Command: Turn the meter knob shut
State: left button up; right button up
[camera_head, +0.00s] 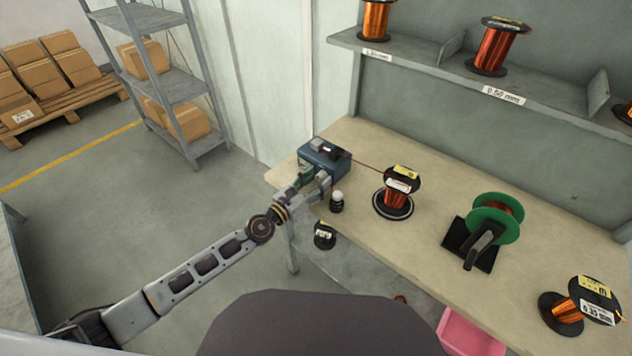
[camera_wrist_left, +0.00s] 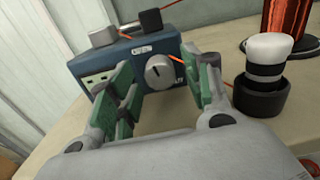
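The meter (camera_head: 324,158) is a blue box at the left end of the workbench. In the left wrist view the meter (camera_wrist_left: 125,54) shows its front face, with a round grey knob (camera_wrist_left: 159,72) low on it. My left gripper (camera_head: 314,183) is in front of the meter, and in the left wrist view the gripper (camera_wrist_left: 162,92) has its green-padded fingers spread apart. The knob appears between the fingers, with clear space on both sides. I cannot tell how deep the fingers reach around it. My right gripper is in neither view.
A black-and-white capped container (camera_head: 337,202) stands close to the right of my left gripper. A copper wire runs from the meter to a wire spool (camera_head: 398,190). A green winder (camera_head: 494,222) and another spool (camera_head: 567,312) are further right. A shelf (camera_head: 540,87) hangs above.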

pick_arm(q)
jog(key=c, duration=1)
